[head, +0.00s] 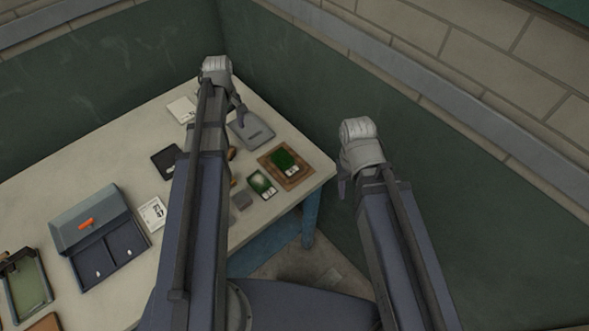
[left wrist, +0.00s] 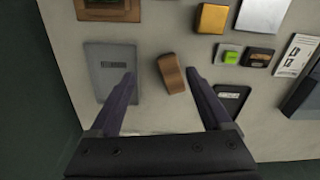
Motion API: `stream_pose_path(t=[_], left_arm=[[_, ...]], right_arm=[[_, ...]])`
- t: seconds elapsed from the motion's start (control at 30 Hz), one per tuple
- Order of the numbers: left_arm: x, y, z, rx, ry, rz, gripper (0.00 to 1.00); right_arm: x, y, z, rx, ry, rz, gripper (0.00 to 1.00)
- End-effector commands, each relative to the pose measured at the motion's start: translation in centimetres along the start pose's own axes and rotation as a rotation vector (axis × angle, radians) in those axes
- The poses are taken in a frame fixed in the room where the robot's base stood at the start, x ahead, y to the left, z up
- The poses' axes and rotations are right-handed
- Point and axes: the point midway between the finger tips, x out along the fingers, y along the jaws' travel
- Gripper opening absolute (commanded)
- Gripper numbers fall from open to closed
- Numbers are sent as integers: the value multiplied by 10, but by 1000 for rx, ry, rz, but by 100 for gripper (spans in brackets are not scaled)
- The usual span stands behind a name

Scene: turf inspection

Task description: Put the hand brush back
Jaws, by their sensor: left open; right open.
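The likely hand brush is a brown, wooden-looking, rounded block (left wrist: 171,73) lying on the table in the left wrist view. In the head view only a brown bit of it (head: 232,154) shows beside my left arm. My left gripper (left wrist: 162,84) is open and empty; the brown block lies ahead of and between its fingers, not gripped. In the head view my left gripper (head: 238,106) is over the table's far end, by a grey labelled tray (head: 250,130). My right gripper (head: 343,186) is open and empty, off the table's right edge. The brush's place cannot be told.
A black labelled tray (left wrist: 230,98) and a yellow block (left wrist: 213,18) lie near the brown block. A brown board (head: 270,166) holds a green turf piece. A blue-grey case (head: 90,205) stands at left. Dark green walls close in the far corner.

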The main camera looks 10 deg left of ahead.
Motion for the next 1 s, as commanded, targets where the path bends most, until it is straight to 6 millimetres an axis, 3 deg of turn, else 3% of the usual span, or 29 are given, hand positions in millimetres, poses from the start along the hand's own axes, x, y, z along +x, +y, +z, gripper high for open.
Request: stream_pose_path(t=[0.03, 0.2, 0.3, 0.4, 0.5, 0.63, 1.0], left_arm=[[0, 6, 40, 129, 3, -8, 82], [-2, 20, 153, 619, 12, -41, 82], [-2, 16, 208, 880, 17, -61, 82], [-2, 9, 250, 1096, 21, -77, 82], [-3, 2, 278, 1254, 23, -91, 82], [-3, -3, 297, 1368, 24, -101, 82], [-1, -3, 301, 1399, 24, -103, 82]], right_arm=[[0, 0, 0, 0, 0, 0, 50], [0, 0, 0, 0, 0, 0, 50], [0, 0, 0, 0, 0, 0, 50], [0, 0, 0, 0, 0, 0, 50], [0, 0, 0, 0, 0, 0, 50], [0, 0, 0, 0, 0, 0, 50], [2, 0, 0, 0, 0, 0, 50]])
